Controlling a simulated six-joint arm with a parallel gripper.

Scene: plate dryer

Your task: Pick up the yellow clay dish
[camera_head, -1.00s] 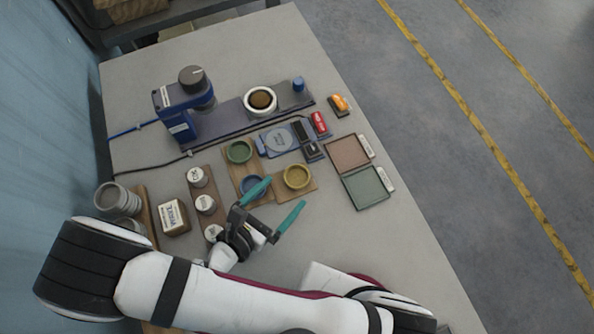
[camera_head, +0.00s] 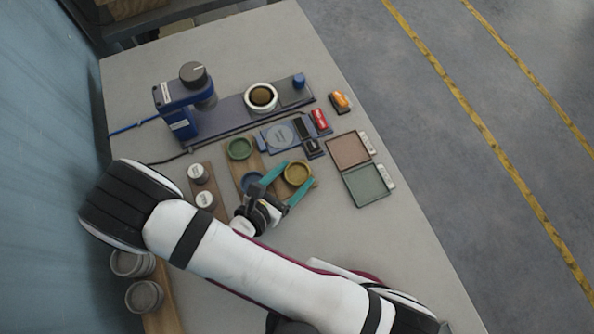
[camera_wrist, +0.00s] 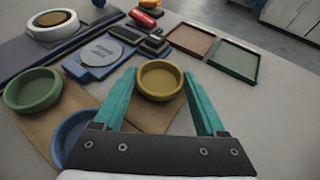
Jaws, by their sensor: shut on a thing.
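The yellow clay dish (camera_head: 297,173) is a small round dish on the right end of the wooden board (camera_head: 313,184). It also shows upright between my fingertips in the wrist view (camera_wrist: 160,79). My gripper (camera_head: 290,173) has its teal fingers on both sides of the dish, shut on its rim. The dish appears to be still at the board's level; I cannot tell whether it touches the board. A blue dish (camera_head: 252,183) sits to the left, partly hidden by a finger. A green dish (camera_head: 239,148) sits farther back.
A scale (camera_head: 280,136) and a machine with a dark-filled white bowl (camera_head: 261,97) stand behind. A brown tray (camera_head: 347,150) and a green tray (camera_head: 367,184) lie to the right. Lidded jars (camera_head: 198,173) stand left. The table at the front right is clear.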

